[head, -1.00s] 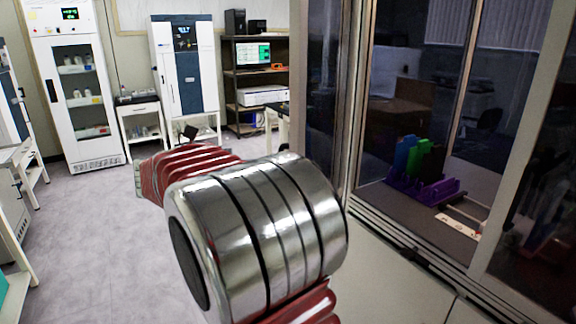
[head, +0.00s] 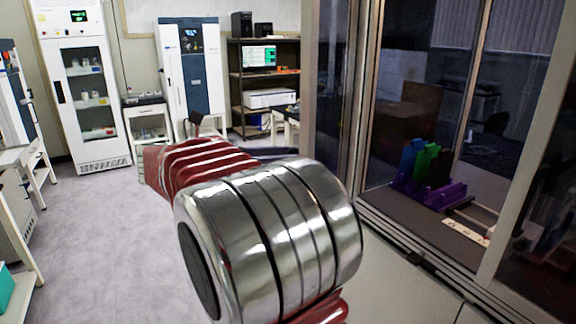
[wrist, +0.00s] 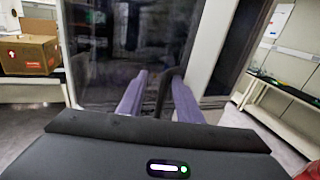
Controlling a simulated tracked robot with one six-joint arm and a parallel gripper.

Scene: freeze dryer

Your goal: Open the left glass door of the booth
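The booth stands on the right of the head view, with tall metal frames (head: 536,140) and dark glass (head: 412,75). In the wrist view a dark glass pane (wrist: 115,50) with a pale upright frame (wrist: 207,45) fills the middle. A dark upright bar (wrist: 164,92), apparently a door handle, stands in front of the glass. My gripper (wrist: 160,90) is open, its two purple-grey fingers on either side of this bar. The right finger looks very close to it; contact cannot be told. In the head view my arm hides the fingers and the handle.
Inside the booth is a purple rack (head: 430,190) with blue and green pieces. White cabinets (head: 85,90) and a dark shelf (head: 262,85) stand along the back wall. Grey floor (head: 90,235) is free at left. A cardboard box (wrist: 28,55) shows in the wrist view.

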